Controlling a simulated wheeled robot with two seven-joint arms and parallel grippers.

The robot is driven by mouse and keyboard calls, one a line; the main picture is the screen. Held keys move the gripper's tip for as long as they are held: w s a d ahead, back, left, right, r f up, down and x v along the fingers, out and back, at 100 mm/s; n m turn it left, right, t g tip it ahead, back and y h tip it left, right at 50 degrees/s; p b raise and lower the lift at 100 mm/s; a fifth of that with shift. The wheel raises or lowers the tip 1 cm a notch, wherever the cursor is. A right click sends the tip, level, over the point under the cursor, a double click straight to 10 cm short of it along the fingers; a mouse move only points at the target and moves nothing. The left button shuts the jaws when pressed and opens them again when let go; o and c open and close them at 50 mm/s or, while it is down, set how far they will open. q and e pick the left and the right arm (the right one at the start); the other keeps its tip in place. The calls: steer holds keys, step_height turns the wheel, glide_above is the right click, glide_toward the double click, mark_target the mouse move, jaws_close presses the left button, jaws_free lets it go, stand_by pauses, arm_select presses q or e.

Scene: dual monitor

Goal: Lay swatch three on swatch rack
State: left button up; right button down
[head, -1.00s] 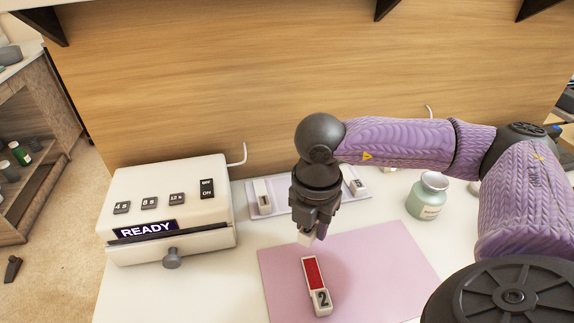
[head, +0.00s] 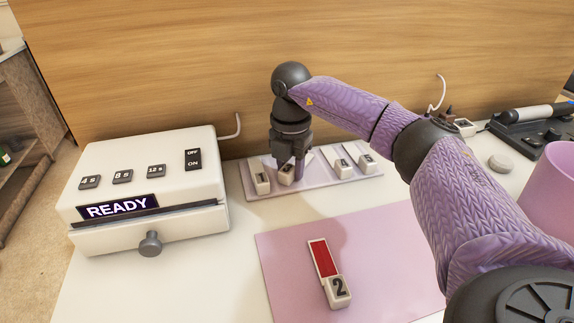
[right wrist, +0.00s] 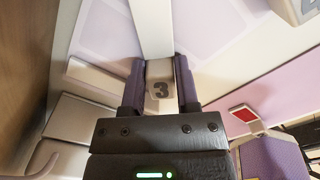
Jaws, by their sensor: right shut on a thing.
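My right gripper (head: 291,172) is over the left part of the pale lilac swatch rack (head: 315,184) at the back of the table. In the right wrist view its two dark fingers (right wrist: 160,88) are shut on swatch three (right wrist: 161,91), a white bar marked 3. In the head view swatch three (head: 284,178) is partly hidden by the gripper. It is at the rack, right of another white swatch (head: 260,182); I cannot tell whether it touches the rack. My left gripper is not in view.
Swatch two (head: 328,268), with a red strip, lies on the pink mat (head: 390,250). More white swatches (head: 342,166) sit on the rack's right side. A white READY machine (head: 145,185) stands left. A pink container (head: 555,180) is at the right edge.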

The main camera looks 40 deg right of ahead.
mark_target(290, 165)
steer(key=shift+p, duration=0.3)
steer(key=shift+c, duration=1.7)
jaws_free()
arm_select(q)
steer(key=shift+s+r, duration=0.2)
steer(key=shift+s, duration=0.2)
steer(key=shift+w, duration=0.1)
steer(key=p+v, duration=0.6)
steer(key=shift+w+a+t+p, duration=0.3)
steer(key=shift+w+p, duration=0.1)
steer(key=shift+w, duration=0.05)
arm_select(e)
step_height(290, 165, up, 12)
steer(key=shift+r, duration=0.15)
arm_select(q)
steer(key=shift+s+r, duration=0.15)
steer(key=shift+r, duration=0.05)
